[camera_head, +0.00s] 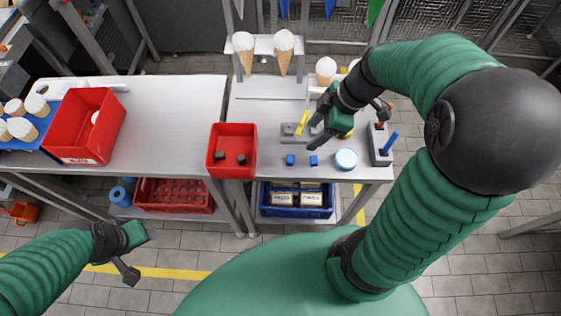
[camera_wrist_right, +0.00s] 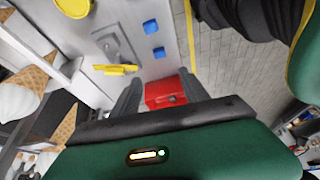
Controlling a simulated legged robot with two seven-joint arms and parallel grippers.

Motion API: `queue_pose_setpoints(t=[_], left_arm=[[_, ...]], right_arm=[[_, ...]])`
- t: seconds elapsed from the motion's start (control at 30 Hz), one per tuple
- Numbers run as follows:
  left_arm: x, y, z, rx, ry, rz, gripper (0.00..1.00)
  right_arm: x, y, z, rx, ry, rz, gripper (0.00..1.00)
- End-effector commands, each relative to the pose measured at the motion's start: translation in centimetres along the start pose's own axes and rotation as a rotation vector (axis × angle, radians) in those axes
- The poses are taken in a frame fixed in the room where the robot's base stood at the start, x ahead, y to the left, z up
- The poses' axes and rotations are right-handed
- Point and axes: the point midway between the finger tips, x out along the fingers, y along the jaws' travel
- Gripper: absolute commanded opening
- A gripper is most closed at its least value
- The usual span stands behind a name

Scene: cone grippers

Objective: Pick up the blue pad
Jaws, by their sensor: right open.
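Two small blue pads lie on the right-hand grey table near its front edge, the left one (camera_head: 290,160) and the right one (camera_head: 313,160). In the right wrist view they appear as blue squares, one higher (camera_wrist_right: 150,27) and one lower (camera_wrist_right: 158,53). My right gripper (camera_head: 314,119) is open and empty above the table, behind the pads in the head view. In the wrist view its fingers (camera_wrist_right: 160,88) are spread, with both pads outside the gap. My left gripper (camera_head: 142,257) is open and empty, low in front of the tables.
A red bin (camera_head: 231,131) with dark pads stands left of the blue pads. A yellow tool (camera_head: 302,122) lies on a grey plate behind them. A light-blue round container (camera_head: 346,160) and a grey holder (camera_head: 379,148) stand to the right. Cones (camera_head: 284,55) stand in a rack behind.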

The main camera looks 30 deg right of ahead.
Motion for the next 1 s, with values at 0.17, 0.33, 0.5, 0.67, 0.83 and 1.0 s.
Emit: queue_pose_setpoints(t=[0.17,0.33,0.5,0.67,0.83,1.0], left_arm=[[0.4,0.0,0.1,0.000,0.000,0.000,0.52],[0.8,0.0,0.2,0.000,0.000,0.000,0.52],[0.8,0.0,0.2,0.000,0.000,0.000,0.52],[0.8,0.0,0.2,0.000,0.000,0.000,0.52],[1.0,0.0,0.2,0.000,0.000,0.000,0.52],[1.0,0.0,0.2,0.000,0.000,0.000,0.52]], right_arm=[[5.0,-0.2,0.1,0.001,-0.003,-0.008,0.53],[8.6,-0.2,0.1,0.002,-0.002,-0.005,0.53],[10.3,-0.2,0.2,0.001,-0.003,-0.004,0.53],[13.3,-0.4,0.7,0.002,-0.004,-0.006,0.53],[14.9,-0.3,0.6,0.000,-0.005,-0.001,0.53],[14.8,-0.3,0.6,0.000,-0.004,0.000,0.53]])
